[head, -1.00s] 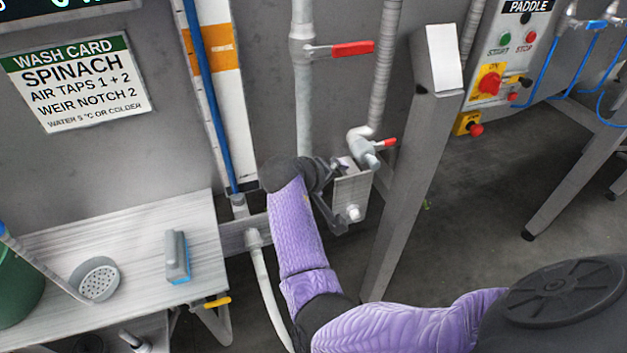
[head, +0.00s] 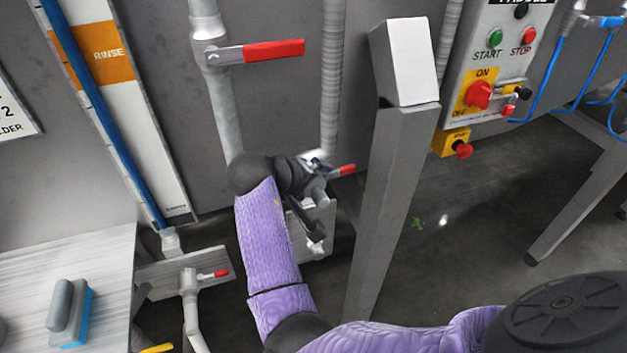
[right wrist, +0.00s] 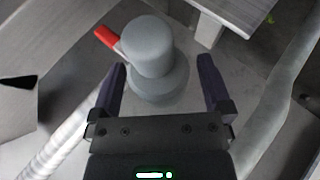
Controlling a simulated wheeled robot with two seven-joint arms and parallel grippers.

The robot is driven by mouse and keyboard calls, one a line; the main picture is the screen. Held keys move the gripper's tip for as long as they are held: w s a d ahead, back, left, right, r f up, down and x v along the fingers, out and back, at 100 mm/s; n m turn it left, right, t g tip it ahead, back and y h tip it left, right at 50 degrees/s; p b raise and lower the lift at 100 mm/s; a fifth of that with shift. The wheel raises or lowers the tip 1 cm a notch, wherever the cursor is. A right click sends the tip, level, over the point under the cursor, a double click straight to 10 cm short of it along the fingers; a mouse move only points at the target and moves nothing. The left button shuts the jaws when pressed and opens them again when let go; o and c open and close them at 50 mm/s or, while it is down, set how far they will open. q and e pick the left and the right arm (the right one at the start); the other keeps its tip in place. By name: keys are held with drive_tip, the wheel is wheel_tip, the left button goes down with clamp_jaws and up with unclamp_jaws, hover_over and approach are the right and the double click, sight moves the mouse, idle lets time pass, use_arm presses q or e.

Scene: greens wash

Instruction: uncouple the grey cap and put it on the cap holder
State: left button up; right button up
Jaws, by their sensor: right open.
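The grey cap (right wrist: 147,50) is a round stepped cylinder in the right wrist view, with a red lever beside it at its left. In the head view it shows as a small grey end (head: 318,194) on the fitting with the red lever (head: 342,170), partly hidden by my gripper. My right gripper (head: 321,202) is open and empty. In the right wrist view its fingers (right wrist: 163,82) stand on either side of the cap's wide base, with gaps. A steel plate (head: 322,218) with a pale stub is below the fitting; I cannot tell whether it is the cap holder. My left gripper is out of view.
A slanted-top steel post (head: 385,190) stands close right of the gripper. A pipe with a red-handled valve (head: 273,50) runs above. A bench (head: 60,270) with a brush (head: 70,312) is at the left. A control panel (head: 500,60) is at upper right.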

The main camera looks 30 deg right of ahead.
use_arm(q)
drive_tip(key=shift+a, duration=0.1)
use_arm(e)
drive_tip(key=shift+a, duration=0.1)
drive_tip(key=shift+c, duration=1.2)
drive_tip(key=c, duration=0.7)
clamp_jaws()
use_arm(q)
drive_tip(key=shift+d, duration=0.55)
use_arm(e)
drive_tip(key=shift+s, duration=0.1)
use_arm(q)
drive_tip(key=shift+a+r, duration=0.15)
